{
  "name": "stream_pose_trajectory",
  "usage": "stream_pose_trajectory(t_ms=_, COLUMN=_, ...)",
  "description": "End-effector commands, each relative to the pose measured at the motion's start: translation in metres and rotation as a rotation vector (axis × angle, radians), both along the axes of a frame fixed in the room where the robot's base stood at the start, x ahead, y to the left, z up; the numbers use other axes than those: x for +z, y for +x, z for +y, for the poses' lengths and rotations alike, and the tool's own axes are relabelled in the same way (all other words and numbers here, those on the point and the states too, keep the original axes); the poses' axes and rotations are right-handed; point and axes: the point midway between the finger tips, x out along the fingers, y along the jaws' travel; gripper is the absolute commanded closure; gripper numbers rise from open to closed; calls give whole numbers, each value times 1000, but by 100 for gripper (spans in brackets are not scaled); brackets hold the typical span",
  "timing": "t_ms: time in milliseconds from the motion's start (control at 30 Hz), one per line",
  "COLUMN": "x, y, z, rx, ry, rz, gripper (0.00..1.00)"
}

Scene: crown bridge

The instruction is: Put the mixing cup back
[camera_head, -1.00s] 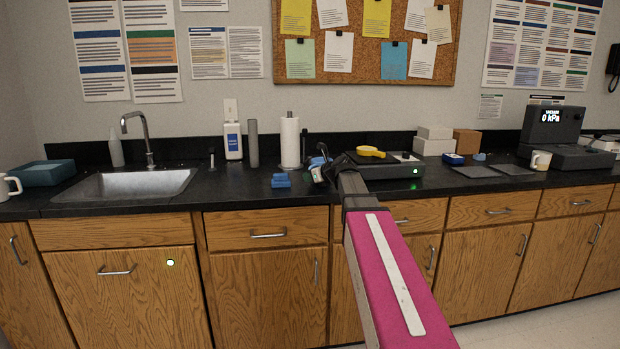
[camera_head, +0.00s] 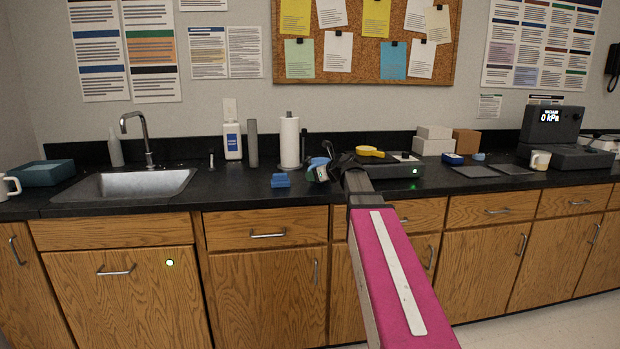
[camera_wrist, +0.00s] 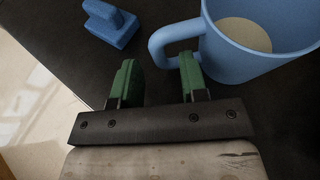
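A blue cup with a side handle and pale contents, which I take as the mixing cup, stands upright on the dark counter at the upper right of the wrist view (camera_wrist: 262,62). In the head view the cup (camera_head: 316,162) is mostly hidden behind my gripper. My gripper (camera_wrist: 158,72) is open, its two green fingers apart. The cup's handle reaches toward the gap between the fingertips, close to the right finger; I cannot tell whether they touch. Nothing is held between the fingers.
A small blue block-like object (camera_head: 281,180) sits left of my gripper near the counter's front edge; it also shows in the wrist view (camera_wrist: 110,22). A paper towel roll (camera_head: 289,142) stands behind. A dark device (camera_head: 388,168) with a yellow item (camera_head: 370,152) lies right.

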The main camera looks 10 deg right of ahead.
Motion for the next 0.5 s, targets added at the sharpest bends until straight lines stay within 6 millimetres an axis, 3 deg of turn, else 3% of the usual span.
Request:
stream_pose_trajectory(t_ms=200, x=17, y=-36, z=-26, rx=-1, ry=-1, rz=-2, gripper=60)
stream_pose_trajectory(t_ms=500, x=32, y=-63, z=-48, rx=0, ry=0, rz=0, gripper=60)
